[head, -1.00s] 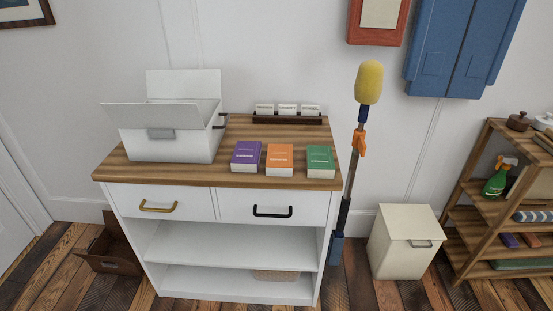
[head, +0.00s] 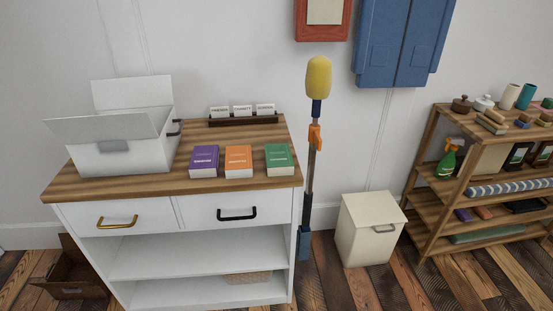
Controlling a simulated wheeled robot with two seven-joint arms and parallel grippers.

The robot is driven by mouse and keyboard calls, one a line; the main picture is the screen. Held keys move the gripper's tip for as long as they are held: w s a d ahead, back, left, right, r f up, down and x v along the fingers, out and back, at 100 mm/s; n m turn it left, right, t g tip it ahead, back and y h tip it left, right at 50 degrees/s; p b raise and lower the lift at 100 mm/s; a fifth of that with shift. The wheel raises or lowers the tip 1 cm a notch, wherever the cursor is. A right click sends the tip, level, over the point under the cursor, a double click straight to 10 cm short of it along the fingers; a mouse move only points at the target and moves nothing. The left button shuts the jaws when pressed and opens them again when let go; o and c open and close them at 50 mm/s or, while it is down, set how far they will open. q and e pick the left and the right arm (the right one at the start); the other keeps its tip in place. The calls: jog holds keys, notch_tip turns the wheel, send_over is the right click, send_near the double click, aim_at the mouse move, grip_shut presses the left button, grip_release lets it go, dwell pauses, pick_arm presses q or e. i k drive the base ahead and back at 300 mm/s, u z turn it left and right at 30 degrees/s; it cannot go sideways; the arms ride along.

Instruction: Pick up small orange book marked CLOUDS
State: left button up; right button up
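A small orange book (head: 238,161) lies on the wooden top of a white cabinet (head: 120,187), near its front edge. It is between a purple book (head: 204,161) on its left and a green book (head: 279,158) on its right, with narrow gaps. The lettering on its cover is too small to read. Neither of my grippers is in view.
A white open-lidded box (head: 120,155) stands on the cabinet's left. A dark holder with several labelled cards (head: 243,121) is at the back. A yellow-headed duster (head: 318,80), a cream bin (head: 368,230) and a filled wooden shelf (head: 425,205) are to the right.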

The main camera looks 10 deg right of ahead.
aim_at(238, 164)
jog(key=k, duration=0.55)
jog(key=z, duration=0.2)
jog(key=i, duration=0.75)
jog(key=u, duration=0.7)
jog(key=i, duration=0.6)
jog(key=u, duration=0.55)
